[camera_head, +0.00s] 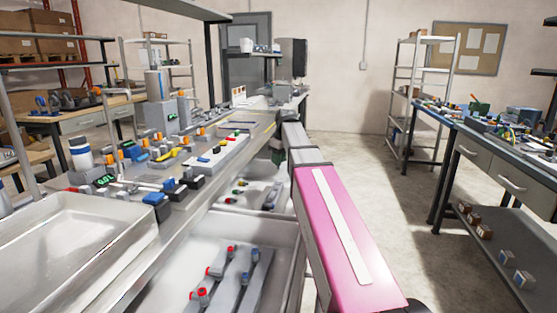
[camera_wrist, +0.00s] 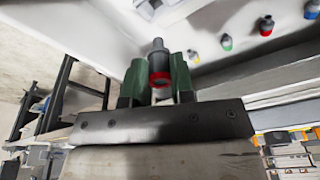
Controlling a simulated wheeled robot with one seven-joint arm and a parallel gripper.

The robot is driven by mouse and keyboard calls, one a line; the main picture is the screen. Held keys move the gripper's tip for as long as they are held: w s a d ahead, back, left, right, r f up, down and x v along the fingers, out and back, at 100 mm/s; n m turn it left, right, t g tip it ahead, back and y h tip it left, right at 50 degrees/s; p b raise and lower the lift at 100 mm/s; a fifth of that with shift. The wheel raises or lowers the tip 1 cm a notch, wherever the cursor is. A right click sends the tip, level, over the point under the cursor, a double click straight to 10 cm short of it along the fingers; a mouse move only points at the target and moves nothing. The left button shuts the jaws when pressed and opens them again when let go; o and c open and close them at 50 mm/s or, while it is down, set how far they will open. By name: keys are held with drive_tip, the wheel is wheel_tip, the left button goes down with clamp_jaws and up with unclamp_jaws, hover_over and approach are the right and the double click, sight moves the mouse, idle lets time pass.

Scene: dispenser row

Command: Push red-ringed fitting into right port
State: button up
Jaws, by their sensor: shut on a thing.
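My gripper (camera_wrist: 159,78) has green fingers and is shut on the red-ringed fitting (camera_wrist: 158,53), a dark grey piece with a red band near the fingers. The fitting's narrow end points away from the gripper, toward a pale surface, and seems apart from it. In the head view my gripper (camera_head: 277,153) is small and dark green, above the lower trays and beside the bench edge; the fitting cannot be made out there. I cannot tell which opening is the right port in either view.
In the wrist view several coloured-ringed pieces (camera_wrist: 266,25) line the pale surface at upper right. In the head view a tray (camera_head: 298,262) holds red- and blue-capped parts. The bench (camera_head: 232,158) at left is crowded. The floor (camera_head: 425,235) at right is clear.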

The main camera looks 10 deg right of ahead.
drive_tip(key=shift+w+f, duration=0.1)
drive_tip(key=shift+f, duration=0.1)
drive_tip(key=shift+f, duration=2.85)
drive_tip(key=shift+f, duration=0.3)
drive_tip(key=shift+f, duration=1.1)
drive_tip(key=o, duration=1)
drive_tip(key=r, duration=0.3)
drive_tip(key=s+d+r, duration=0.1)
drive_tip(key=r, duration=0.6)
drive_tip(key=shift+s+d+r, duration=0.2)
drive_tip(key=shift+d+r, duration=0.05)
drive_tip(key=shift+r, duration=0.05)
